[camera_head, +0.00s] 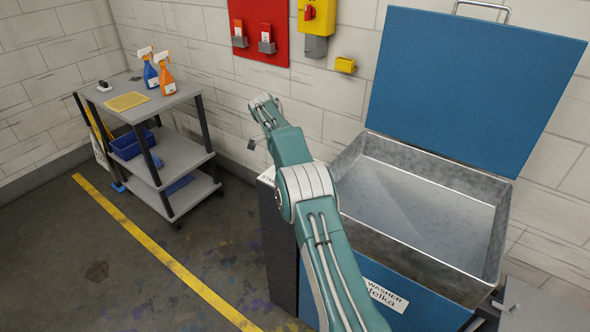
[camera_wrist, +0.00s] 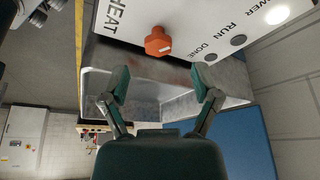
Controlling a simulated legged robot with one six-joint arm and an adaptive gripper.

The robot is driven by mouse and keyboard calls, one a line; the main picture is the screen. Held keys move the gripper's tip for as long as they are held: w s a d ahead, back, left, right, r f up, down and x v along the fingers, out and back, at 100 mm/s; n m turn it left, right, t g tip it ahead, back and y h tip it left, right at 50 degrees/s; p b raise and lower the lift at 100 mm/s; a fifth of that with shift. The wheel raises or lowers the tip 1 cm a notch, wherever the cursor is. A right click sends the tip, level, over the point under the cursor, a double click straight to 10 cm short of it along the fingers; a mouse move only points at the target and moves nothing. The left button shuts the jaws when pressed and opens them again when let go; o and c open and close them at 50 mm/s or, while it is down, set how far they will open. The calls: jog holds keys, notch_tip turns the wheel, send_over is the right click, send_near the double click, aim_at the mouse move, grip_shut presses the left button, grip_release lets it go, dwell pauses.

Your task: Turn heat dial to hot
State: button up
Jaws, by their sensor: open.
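The dial shows beyond the gap between the fingertips, and nothing is held. Whether the dial is at hot cannot be read. In the head view my gripper (camera_head: 264,106) is reached out toward the wall, left of the open washer; the dial is not visible there.
The panel also has RUN and DONE indicators and a lit POWER light (camera_wrist: 277,16). The washer basin (camera_head: 420,215) stands right of my arm with its blue lid (camera_head: 470,80) raised. A grey cart (camera_head: 165,100) with spray bottles stands left. Floor between is clear.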

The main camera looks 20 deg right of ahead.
jog(key=shift+v, duration=1.45)
